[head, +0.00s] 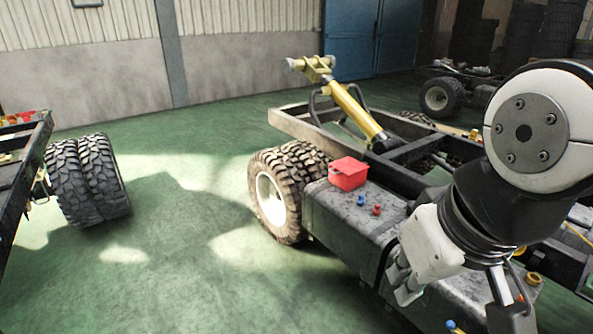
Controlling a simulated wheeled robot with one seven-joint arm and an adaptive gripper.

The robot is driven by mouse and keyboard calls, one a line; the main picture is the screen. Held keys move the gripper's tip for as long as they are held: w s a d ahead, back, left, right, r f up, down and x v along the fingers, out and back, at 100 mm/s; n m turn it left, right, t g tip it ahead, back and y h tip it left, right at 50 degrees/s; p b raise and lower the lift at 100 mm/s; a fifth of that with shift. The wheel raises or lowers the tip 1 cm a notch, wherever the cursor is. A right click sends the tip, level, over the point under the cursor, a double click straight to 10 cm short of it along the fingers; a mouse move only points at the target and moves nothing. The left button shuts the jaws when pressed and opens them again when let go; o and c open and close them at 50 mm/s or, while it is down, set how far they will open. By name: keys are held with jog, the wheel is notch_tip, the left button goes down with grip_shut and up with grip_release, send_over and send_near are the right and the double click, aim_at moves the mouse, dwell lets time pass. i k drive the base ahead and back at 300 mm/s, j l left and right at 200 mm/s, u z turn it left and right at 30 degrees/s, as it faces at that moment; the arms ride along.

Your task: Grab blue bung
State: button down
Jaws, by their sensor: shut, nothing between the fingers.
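A small blue bung (361,200) stands on top of the dark grey tank (338,219) on the chassis side. A small red bung (376,210) stands just right of it. My gripper (404,292) is at the lower right, in front of the tank's side, to the right of and lower in the picture than the blue bung. It is apart from the bung. Its fingers point downward and are shut with nothing held. My arm hides part of the tank and chassis behind it.
A red box (348,174) sits on the tank behind the bungs. Another small blue object (451,325) shows at the bottom edge, partly cut off. A yellow cylinder (356,112) rises from the chassis frame. Dual wheels (272,198) stand left of the tank.

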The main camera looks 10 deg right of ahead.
aim_at(361, 201)
jog(key=i+l+z, duration=0.2)
jog(key=i+z, duration=0.3)
jog(key=i, duration=0.35)
jog(key=i+j+z, duration=0.1)
jog(key=i+z, duration=0.4)
jog(key=i, duration=0.4)
